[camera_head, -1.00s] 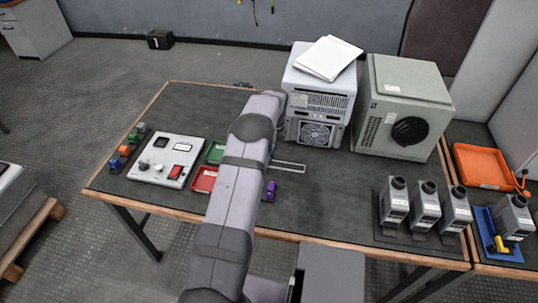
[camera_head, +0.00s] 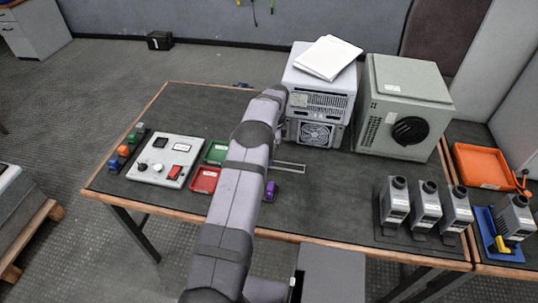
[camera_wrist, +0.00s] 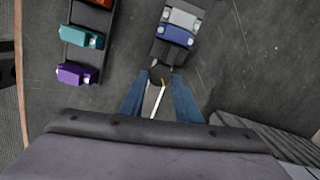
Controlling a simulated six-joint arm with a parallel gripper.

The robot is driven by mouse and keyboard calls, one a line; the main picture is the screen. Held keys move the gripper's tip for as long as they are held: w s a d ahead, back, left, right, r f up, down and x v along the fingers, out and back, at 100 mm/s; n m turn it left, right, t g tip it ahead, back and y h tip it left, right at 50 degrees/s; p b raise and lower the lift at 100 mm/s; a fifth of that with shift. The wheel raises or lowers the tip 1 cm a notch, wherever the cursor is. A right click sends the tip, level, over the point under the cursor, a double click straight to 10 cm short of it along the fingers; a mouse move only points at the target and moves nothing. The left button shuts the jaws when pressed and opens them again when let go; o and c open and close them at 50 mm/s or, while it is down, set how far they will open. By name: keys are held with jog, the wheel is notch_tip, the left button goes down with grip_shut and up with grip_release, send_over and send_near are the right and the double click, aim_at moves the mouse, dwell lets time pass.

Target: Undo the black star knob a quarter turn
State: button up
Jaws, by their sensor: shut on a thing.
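In the head view my own arm hides the gripper and the knob. A pale metal rail (camera_head: 290,166) shows just right of the arm.
A second row holds a purple block (camera_wrist: 76,75) and a teal block (camera_wrist: 82,37). A grey slatted housing (camera_wrist: 270,140) is close on the right. In the head view, a fan unit (camera_head: 316,110), a control panel (camera_head: 165,158) and a red tray (camera_head: 204,180) surround the arm.

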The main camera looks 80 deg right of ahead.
jog(key=shift+n, duration=0.4)
jog(key=shift+d+n+b, duration=0.1)
jog(key=shift+n+b, duration=0.2)
jog(key=shift+n, duration=1)
jog(key=o, duration=1)
jog(key=shift+c, duration=0.2)
jog(key=shift+r, duration=0.15)
jog(key=shift+r+p, duration=2.5)
jog(key=shift+r, duration=0.85)
jog(key=shift+r, duration=0.1)
